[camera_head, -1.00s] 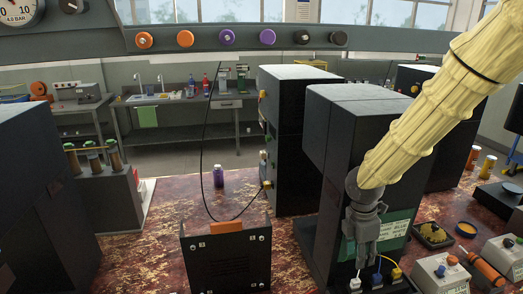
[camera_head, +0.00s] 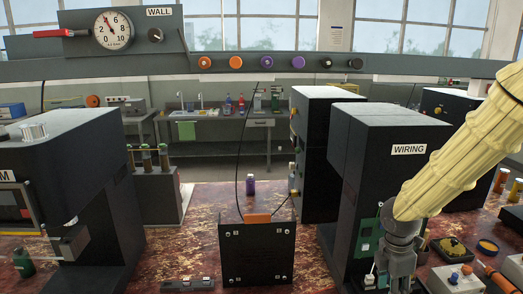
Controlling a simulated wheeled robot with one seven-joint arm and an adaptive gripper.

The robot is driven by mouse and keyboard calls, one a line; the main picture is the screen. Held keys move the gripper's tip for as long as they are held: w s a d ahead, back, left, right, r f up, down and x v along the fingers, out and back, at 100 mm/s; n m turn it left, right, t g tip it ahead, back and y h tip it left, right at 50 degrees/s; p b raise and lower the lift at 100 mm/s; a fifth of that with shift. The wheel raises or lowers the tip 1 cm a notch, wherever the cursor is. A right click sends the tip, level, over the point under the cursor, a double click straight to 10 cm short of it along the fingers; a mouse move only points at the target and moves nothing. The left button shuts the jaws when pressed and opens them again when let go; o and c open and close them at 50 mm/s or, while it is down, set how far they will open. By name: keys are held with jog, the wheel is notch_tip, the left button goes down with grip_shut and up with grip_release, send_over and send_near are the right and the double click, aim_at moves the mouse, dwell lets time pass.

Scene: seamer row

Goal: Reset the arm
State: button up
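My arm, in a cream padded sleeve, comes in from the right edge and slopes down to the left. My grey gripper (camera_head: 401,272) hangs downward at the front of the dark machine labelled WIRING (camera_head: 385,150). It overlaps the green board (camera_head: 367,238) on that machine; I cannot tell if it touches anything. Its fingers are small and partly lost against the background, so I cannot tell whether they are open or holding something.
A control box (camera_head: 447,279) and a dark tray (camera_head: 453,248) lie right of my gripper. A black panel with an orange top (camera_head: 257,252) stands at centre, a purple bottle (camera_head: 251,187) behind it. A large machine (camera_head: 75,180) fills the left. Red-brown table shows between them.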

jog(key=s+a+f+m+y, duration=0.1)
jog(key=s+a+f+m, duration=0.25)
jog(key=f, duration=0.45)
jog(key=s+a+f+m+y, duration=0.1)
jog(key=s+a+f+m, duration=0.25)
jog(key=f, duration=0.35)
jog(key=s+a+f+m+y, duration=0.1)
jog(key=s+a+f+m, duration=0.2)
jog(key=s+f, duration=0.35)
jog(key=s+f+m+h, duration=0.1)
jog(key=s+f+m, duration=0.8)
jog(key=s+f, duration=0.5)
jog(key=shift+s+a, duration=0.3)
jog(key=shift+s, duration=0.15)
jog(key=shift+f, duration=0.1)
